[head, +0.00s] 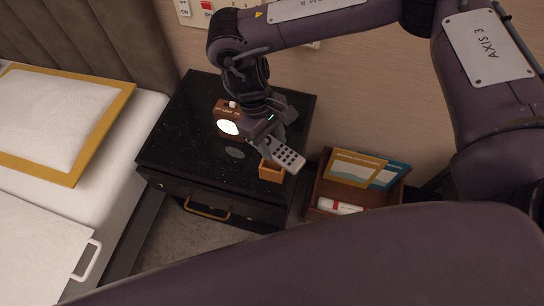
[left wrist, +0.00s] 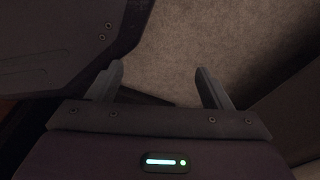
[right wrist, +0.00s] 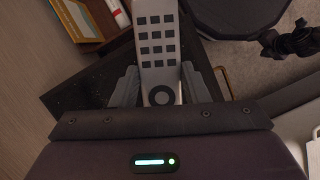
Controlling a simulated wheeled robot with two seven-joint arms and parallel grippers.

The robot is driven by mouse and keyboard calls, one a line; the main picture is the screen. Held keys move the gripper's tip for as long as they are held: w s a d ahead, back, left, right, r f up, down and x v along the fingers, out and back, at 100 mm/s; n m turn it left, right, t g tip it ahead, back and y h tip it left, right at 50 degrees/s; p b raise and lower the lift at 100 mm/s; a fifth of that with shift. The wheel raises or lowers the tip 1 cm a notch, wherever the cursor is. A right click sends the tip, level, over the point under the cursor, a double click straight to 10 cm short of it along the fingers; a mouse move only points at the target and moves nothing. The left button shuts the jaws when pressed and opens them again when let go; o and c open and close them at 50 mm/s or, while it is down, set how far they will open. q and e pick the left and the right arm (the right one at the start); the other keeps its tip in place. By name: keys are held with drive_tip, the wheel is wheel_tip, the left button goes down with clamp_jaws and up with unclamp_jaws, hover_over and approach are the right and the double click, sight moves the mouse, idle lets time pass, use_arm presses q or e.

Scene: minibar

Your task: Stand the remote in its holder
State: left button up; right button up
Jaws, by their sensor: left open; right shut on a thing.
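The remote (head: 287,154) is white with dark square buttons. My right gripper (head: 268,143) is shut on it above the front right part of the black nightstand. In the right wrist view the remote (right wrist: 157,45) points away from between the two fingers (right wrist: 158,88), with its round button near them. The holder (head: 271,172) is a small orange-brown open box near the nightstand's right front edge. The remote is tilted just above and beside it; I cannot tell whether they touch. My left gripper (left wrist: 160,88) is open and empty over carpet; the head view does not show its fingers.
A brown bin (head: 385,196) with booklets and a white-red tube stands right. The bed (head: 60,150) is at left.

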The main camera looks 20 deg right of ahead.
wheel_tip(320, 180, down, 3)
use_arm(q)
drive_tip(key=w, duration=0.1)
drive_tip(key=w+b, duration=0.1)
drive_tip(key=w+r, duration=0.1)
drive_tip(key=shift+w+d, duration=0.1)
drive_tip(key=shift+d, duration=0.2)
use_arm(e)
wheel_tip(320, 180, down, 4)
drive_tip(key=shift+r, duration=0.2)
drive_tip(key=shift+f, duration=0.15)
drive_tip(key=shift+f, duration=0.3)
use_arm(q)
drive_tip(key=shift+w+r, duration=0.1)
use_arm(e)
drive_tip(key=o, duration=1)
